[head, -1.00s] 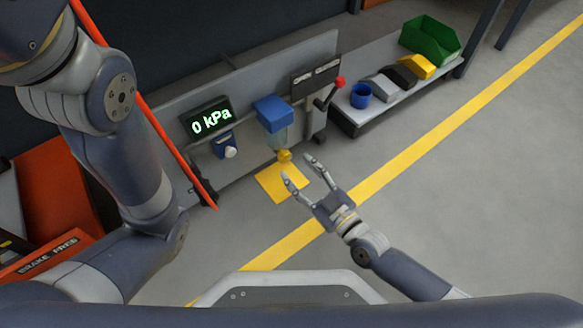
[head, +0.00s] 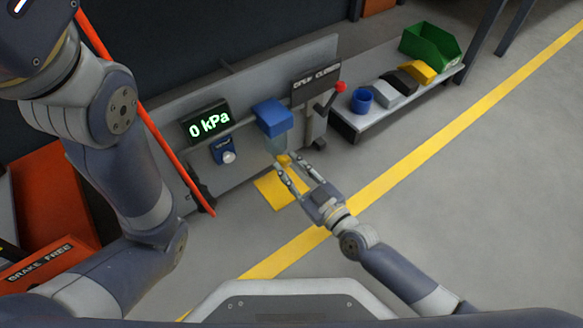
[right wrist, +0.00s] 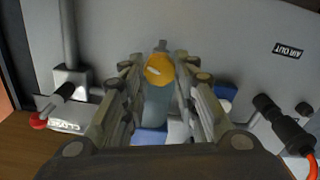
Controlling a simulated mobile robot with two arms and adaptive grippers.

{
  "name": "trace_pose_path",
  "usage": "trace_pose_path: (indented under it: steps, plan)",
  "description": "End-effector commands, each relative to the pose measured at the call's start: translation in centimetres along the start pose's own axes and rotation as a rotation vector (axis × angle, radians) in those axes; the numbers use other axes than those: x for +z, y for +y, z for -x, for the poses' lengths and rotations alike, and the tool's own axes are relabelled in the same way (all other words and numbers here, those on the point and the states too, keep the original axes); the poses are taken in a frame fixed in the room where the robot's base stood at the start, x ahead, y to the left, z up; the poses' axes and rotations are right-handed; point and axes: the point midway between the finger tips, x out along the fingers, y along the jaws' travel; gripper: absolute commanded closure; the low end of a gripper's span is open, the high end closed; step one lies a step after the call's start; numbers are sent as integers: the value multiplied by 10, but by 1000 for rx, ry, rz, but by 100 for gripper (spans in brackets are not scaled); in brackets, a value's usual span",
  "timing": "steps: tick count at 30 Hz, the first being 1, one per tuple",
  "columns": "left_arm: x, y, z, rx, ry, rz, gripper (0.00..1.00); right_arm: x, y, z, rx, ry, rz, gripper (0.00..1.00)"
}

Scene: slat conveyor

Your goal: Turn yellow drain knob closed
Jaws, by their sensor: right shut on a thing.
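The yellow drain knob (head: 283,159) is at the bottom of a clear bowl (head: 276,145) under a blue cap (head: 272,117) on the grey panel. In the right wrist view the round knob (right wrist: 159,69) sits between my fingertips, with a pale mark on its face. My right gripper (head: 286,161) reaches it from the front right and is shut on it. The fingers partly hide the knob in the head view. I cannot tell the knob's turn position. My left arm shows at the left, but its gripper is out of view.
A display (head: 205,122) reads 0 kPa. A red-tipped lever (head: 340,87) is on the panel's right, by an open/closed label. A red hose (head: 150,125) hangs in front on the left. A low shelf (head: 398,104) holds a blue cup and bins. The floor at right is clear.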

Motion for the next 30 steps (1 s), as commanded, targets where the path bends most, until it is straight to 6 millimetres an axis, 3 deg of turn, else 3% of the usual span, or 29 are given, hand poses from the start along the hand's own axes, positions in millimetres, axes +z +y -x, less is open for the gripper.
trace_pose_path:
  steps: [11, 30]
  plan:
    - [2, -1, -5, 0, -1, -1, 60, 0, 1, 0, -1, -2, -111, 96]
    - [8, -5, -22, 0, -1, -1, 60, 0, 2, 0, -1, -2, -685, 96]
